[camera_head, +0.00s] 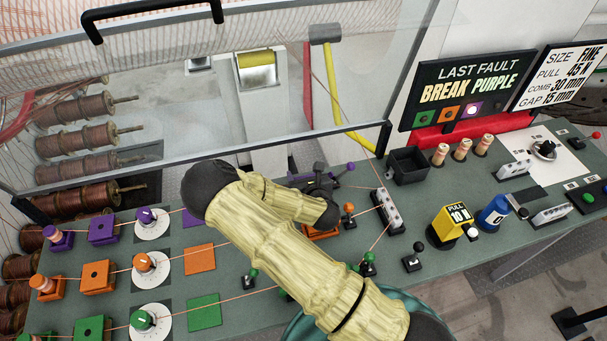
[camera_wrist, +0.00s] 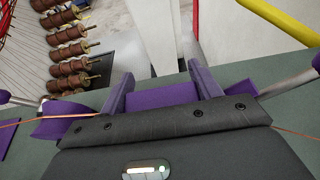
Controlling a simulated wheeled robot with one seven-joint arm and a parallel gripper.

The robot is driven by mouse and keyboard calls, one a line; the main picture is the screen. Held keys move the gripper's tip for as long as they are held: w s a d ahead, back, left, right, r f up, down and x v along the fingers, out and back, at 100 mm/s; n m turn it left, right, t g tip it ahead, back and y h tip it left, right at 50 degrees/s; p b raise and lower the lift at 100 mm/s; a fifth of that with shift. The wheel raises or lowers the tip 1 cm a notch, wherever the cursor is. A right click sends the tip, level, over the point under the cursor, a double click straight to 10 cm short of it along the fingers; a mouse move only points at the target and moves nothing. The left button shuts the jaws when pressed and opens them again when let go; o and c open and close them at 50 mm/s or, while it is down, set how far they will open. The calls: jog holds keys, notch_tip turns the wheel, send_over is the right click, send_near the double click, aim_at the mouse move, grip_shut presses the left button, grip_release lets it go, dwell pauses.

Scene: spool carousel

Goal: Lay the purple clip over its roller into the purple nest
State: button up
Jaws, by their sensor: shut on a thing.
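My gripper (camera_head: 318,183) is low over the back of the green bench, at the purple line. In the wrist view, my gripper (camera_wrist: 160,72) shows two upright purplish prongs with a flat purple piece (camera_wrist: 160,98) between them. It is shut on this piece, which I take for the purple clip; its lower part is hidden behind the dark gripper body. The wire (camera_wrist: 297,133) leaves on both sides, below the gripper. The roller and nest cannot be made out clearly under the gripper.
An orange dial (camera_head: 144,262) and a green dial (camera_head: 142,319) stand in lines at the front left. Knobbed levers, including an orange one (camera_head: 348,208), stand near my arm. A black bin (camera_head: 408,166) is to the right. A transparent guard (camera_head: 270,90) rises behind the bench.

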jog(key=shift+f+b, duration=0.8)
jog(key=shift+f, duration=0.25)
jog(key=o, duration=1.1)
jog(key=b+v, duration=0.2)
jog(key=v, duration=0.4)
jog(key=shift+s+r, duration=0.1)
jog(key=shift+s, duration=0.3)
jog(key=shift+s+d+r, duration=0.15)
jog(key=shift+s+r, duration=0.1)
jog(key=shift+s, duration=0.05)
